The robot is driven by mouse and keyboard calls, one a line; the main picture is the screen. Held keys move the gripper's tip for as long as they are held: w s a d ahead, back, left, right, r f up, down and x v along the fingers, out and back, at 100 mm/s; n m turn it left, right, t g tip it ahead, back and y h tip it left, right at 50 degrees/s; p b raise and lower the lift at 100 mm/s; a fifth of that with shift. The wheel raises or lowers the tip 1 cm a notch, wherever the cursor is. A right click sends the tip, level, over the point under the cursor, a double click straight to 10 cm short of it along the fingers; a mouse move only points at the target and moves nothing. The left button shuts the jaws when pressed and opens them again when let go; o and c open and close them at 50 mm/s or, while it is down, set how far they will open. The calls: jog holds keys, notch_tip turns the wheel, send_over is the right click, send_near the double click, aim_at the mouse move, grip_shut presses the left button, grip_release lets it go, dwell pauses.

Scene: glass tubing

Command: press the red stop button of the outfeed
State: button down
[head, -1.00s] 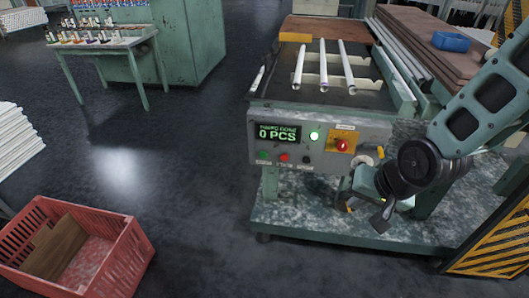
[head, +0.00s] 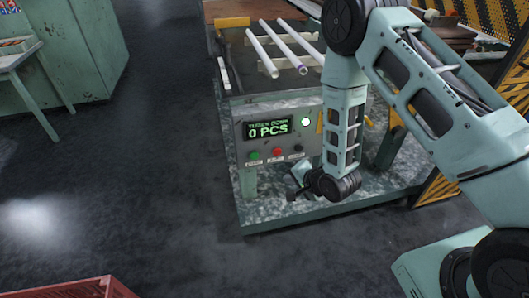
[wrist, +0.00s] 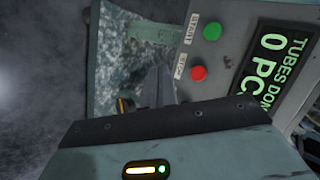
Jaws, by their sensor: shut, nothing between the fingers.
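The red stop button (head: 277,152) sits on the grey control panel (head: 243,133) of the outfeed, between a green button (head: 254,155) and a black one (head: 299,148). In the wrist view the red button (wrist: 198,72) shows clearly, below the green button (wrist: 211,31) and beside a small label. My gripper (head: 291,195) is low in front of the panel, below the buttons and slightly right of the red one. In the wrist view its dark fingers (wrist: 156,86) are together and empty, left of the red button and apart from it.
A lit display (head: 268,128) reads 0 PCS, with a glowing white lamp (head: 306,121) to its right. My arm covers the panel's right part. Glass tubes (head: 262,50) lie on the outfeed top. A red crate (head: 75,290) is at lower left; the floor between is clear.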

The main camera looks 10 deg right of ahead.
dwell(0.3)
send_near(276, 155)
jog(key=shift+w+a+f, duration=0.3)
jog(key=shift+w+f, duration=0.15)
jog(key=shift+f, duration=0.3)
jog(key=shift+w+a+f, duration=0.3)
jog(key=shift+w+f, duration=0.15)
jog(key=shift+f, duration=0.3)
jog(key=shift+w+a+f, duration=0.3)
jog(key=shift+w+f, duration=0.15)
jog(key=shift+f, duration=0.3)
jog(key=shift+w, duration=0.1)
dwell(0.3)
jog(key=shift+w+b, duration=0.3)
jog(key=shift+w, duration=0.5)
dwell(0.9)
jog(key=shift+s, duration=0.9)
